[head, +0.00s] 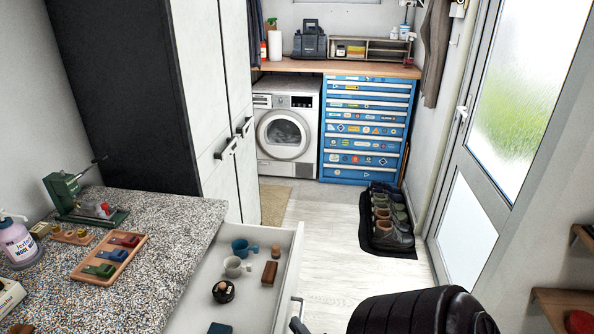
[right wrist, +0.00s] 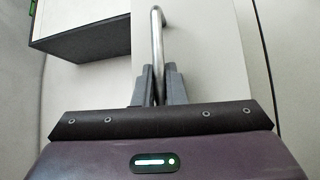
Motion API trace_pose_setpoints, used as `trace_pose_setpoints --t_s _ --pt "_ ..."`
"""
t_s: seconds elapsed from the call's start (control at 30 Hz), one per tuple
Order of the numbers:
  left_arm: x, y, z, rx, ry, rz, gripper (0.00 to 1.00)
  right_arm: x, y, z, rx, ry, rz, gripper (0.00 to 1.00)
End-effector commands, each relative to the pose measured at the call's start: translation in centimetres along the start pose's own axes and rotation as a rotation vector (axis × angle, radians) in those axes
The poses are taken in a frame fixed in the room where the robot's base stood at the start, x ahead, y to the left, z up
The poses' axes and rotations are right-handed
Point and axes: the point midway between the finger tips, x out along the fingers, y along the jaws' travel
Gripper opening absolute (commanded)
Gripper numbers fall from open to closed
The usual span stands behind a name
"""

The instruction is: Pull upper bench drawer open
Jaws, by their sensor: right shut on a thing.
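The upper bench drawer (head: 291,262) is pulled out from under the speckled bench top (head: 165,245), and its inside shows. In it lie a blue mug, a white mug, a brown block, a small brown piece, a round black item and a dark blue item. In the right wrist view my right gripper (right wrist: 158,84) is shut on the drawer's metal bar handle (right wrist: 157,40). In the head view the right gripper (head: 297,323) shows only in small part at the drawer front, by the bottom edge. My left gripper is not in view.
On the bench stand a tray of coloured pieces (head: 77,274), a green device (head: 68,196) and a lotion bottle (head: 17,242). A tall cabinet (head: 212,100) stands beyond. A shoe mat (head: 366,235) lies by the door. The pale floor (head: 328,250) beside the drawer is clear.

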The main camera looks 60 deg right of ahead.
Motion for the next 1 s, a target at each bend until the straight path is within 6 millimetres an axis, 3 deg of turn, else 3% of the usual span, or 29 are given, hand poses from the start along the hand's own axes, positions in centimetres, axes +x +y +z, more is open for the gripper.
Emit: trace_pose_setpoints --t_s 0.03,0.07,0.13,0.47,0.8,1.0 --pt "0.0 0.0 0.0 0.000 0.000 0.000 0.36 -0.1 -0.1 0.1 -0.001 -0.003 -0.003 0.00" --pt "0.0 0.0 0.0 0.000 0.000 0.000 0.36 -0.1 -0.1 0.1 -0.001 -0.003 -0.003 0.13" --pt "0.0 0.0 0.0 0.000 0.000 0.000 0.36 0.0 -0.1 0.1 -0.001 -0.002 -0.002 0.20" --pt "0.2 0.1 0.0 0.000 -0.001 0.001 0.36 -0.5 -0.1 0.0 0.000 -0.001 -0.002 0.20" --pt "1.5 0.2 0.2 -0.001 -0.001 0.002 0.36 -6.0 -0.3 0.1 -0.001 -0.003 -0.005 0.20" --pt "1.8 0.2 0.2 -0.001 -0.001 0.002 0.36 -7.7 -0.1 0.1 -0.001 -0.003 -0.003 0.20"
